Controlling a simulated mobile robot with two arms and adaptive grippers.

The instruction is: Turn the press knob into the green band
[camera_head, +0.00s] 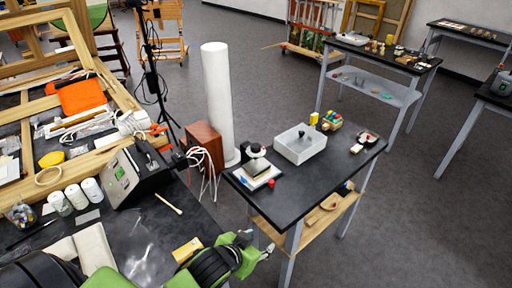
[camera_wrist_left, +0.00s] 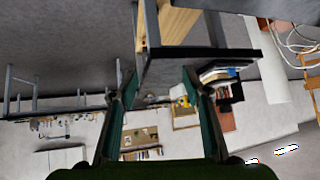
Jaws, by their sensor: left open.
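A small press (camera_head: 256,167) with a white base and a dark rounded knob (camera_head: 254,149) stands at the near left corner of the black-topped table. At this size I cannot make out a green band on it or where the knob points. My left gripper (camera_head: 257,246) is in front of this table, below and apart from the press. In the left wrist view my left gripper (camera_wrist_left: 158,80) is open with nothing between its fingers. That view is tilted and shows the underside and edge of a table; I cannot pick out the knob there. My right gripper is not in view.
A white bin (camera_head: 299,150), colored blocks (camera_head: 331,120) and a small red object (camera_head: 271,183) share the table (camera_head: 325,180) with the press. A tall white column (camera_head: 217,100) and a red-brown box (camera_head: 203,143) stand behind it. A cluttered dark bench (camera_head: 150,235) lies left.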

